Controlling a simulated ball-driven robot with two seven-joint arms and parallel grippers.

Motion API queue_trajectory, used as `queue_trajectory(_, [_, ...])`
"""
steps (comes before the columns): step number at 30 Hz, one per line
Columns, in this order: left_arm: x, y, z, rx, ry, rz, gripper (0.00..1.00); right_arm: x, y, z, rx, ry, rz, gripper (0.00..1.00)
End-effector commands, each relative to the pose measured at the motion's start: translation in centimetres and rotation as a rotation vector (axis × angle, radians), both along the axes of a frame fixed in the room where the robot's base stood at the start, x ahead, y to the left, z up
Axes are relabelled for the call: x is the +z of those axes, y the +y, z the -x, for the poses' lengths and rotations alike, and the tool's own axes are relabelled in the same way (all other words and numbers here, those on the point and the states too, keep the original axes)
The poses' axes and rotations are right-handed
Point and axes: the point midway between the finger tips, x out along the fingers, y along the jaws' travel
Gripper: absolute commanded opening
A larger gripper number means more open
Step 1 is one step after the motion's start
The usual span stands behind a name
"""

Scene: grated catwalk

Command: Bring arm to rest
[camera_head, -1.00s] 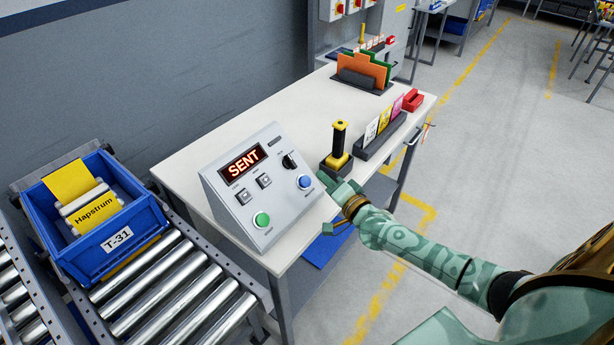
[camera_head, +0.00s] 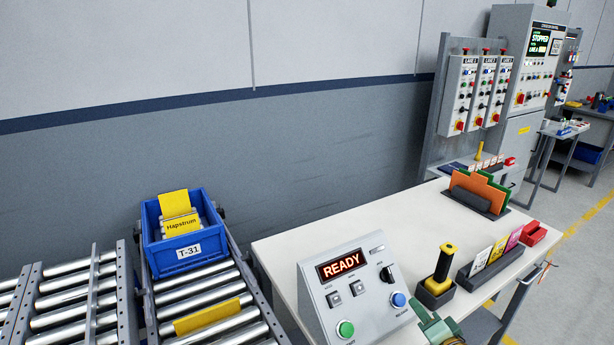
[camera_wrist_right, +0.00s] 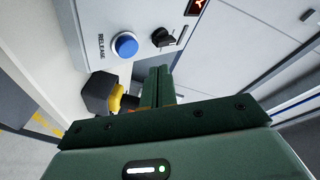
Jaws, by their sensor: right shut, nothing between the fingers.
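My right gripper (camera_head: 436,326) is at the bottom edge of the head view, just right of the grey control box (camera_head: 350,292) on the white table. In the right wrist view its green fingers (camera_wrist_right: 160,86) are together with nothing between them. The blue button (camera_wrist_right: 125,45) marked RELEASE is beyond the fingertips, apart from them. The box also has a green button (camera_head: 345,329), a black knob (camera_head: 387,274) and a lit display (camera_head: 344,265) reading READY. My left gripper is not in view.
A yellow-black hand scanner or grip (camera_head: 440,268) stands in a holder close behind my right gripper. A card rack (camera_head: 490,262) and red box (camera_head: 532,233) are further right. A blue T-31 tote (camera_head: 190,252) sits on the roller conveyor (camera_head: 180,290). The table's middle (camera_head: 400,225) is clear.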

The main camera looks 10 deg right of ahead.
Motion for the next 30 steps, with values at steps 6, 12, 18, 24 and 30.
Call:
queue_trajectory(6, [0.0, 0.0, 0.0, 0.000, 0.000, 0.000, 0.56, -2.5, 11.8, 7.6, 0.358, 0.126, 0.517, 0.00])
queue_trajectory(12, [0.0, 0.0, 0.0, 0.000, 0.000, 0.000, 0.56, -3.0, 12.9, 14.7, 0.525, 0.279, 1.115, 0.00])
queue_trajectory(18, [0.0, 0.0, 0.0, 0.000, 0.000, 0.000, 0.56, -1.8, 9.3, 19.0, 0.550, 0.463, 1.467, 0.00])
queue_trajectory(24, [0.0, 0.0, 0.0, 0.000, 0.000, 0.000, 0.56, 0.4, 4.8, 23.2, 0.548, 0.685, 1.707, 0.00])
queue_trajectory(30, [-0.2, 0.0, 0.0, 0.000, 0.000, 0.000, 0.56, -0.4, 2.6, 25.5, 0.578, 0.835, 1.802, 0.00])
